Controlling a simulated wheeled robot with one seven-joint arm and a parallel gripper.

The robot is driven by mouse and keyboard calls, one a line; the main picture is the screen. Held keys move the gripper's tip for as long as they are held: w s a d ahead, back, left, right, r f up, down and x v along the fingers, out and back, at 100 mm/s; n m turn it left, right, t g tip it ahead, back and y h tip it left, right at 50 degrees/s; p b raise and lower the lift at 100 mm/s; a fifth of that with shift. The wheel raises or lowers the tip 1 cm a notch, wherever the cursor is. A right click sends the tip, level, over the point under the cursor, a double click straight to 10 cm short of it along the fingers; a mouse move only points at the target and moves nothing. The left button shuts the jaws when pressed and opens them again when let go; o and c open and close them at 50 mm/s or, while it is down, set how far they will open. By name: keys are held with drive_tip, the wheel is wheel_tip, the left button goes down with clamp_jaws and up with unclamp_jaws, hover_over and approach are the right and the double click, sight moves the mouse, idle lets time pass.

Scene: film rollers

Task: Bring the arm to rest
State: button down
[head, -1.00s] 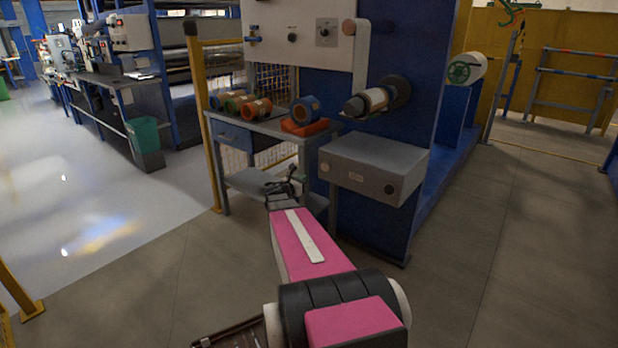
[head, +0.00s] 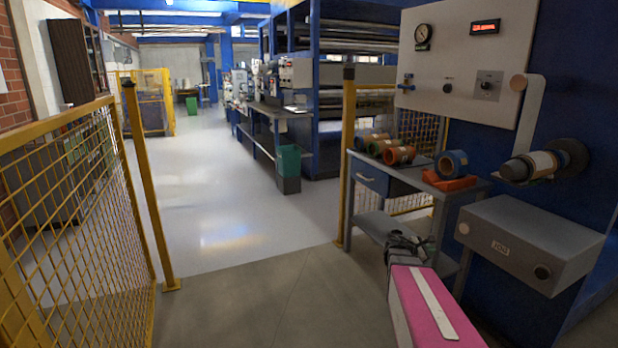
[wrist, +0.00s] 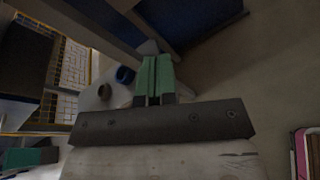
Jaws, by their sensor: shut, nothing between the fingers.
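My arm (head: 432,306) with its pink cover reaches forward from the bottom right of the head view. My gripper (head: 408,243) is at its far end, small and dark, in front of the small grey table's lower shelf. In the wrist view my gripper (wrist: 153,72) shows two green fingers close together, shut with nothing between them. Whether it touches the table cannot be told.
The grey table (head: 408,184) bears several film rollers, among them an orange one (head: 399,155) and a blue one (head: 451,164) on a red holder (head: 449,182). A grey machine box (head: 530,244) stands right. A yellow mesh fence (head: 80,215) stands left. The middle floor is clear.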

drive_tip(key=s+a+f+m+g+y, duration=0.1)
drive_tip(key=s+a+m+y, duration=0.3)
drive_tip(key=a, duration=0.5)
drive_tip(key=s+a+f+m+g+y, duration=0.2)
drive_tip(key=s+a+f+m+y, duration=0.2)
drive_tip(key=a, duration=0.6)
drive_tip(key=s+a+f+m+g+y, duration=0.1)
drive_tip(key=s+a+f+m+y, duration=0.1)
drive_tip(key=s+a+m+y, duration=0.4)
drive_tip(key=s+a+m, duration=0.2)
drive_tip(key=a, duration=0.2)
drive_tip(key=shift+f+m, duration=0.3)
